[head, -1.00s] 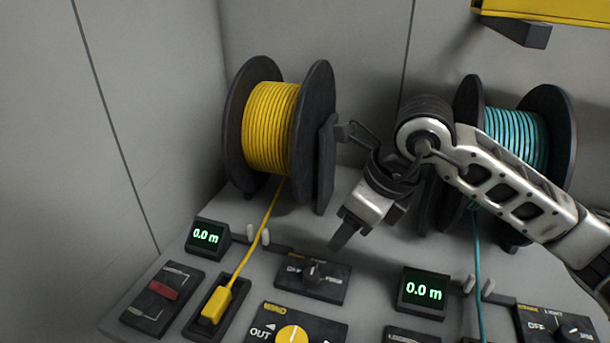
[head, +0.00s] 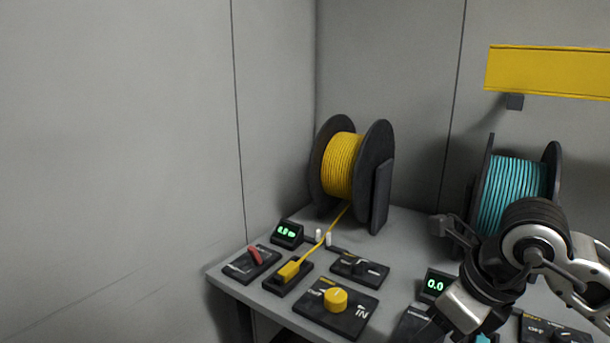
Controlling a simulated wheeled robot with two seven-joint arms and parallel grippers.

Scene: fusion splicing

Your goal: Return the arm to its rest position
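My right arm comes in from the right edge, in front of the teal spool (head: 512,190). My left arm and gripper are out of view.
A yellow cable spool (head: 343,166) stands at the back left of the bench (head: 232,283). Its cable runs to a yellow connector (head: 289,270). A red lever (head: 255,256), a yellow knob (head: 335,299) and another display (head: 287,232) sit nearby. A yellow panel (head: 545,70) is on the back wall.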

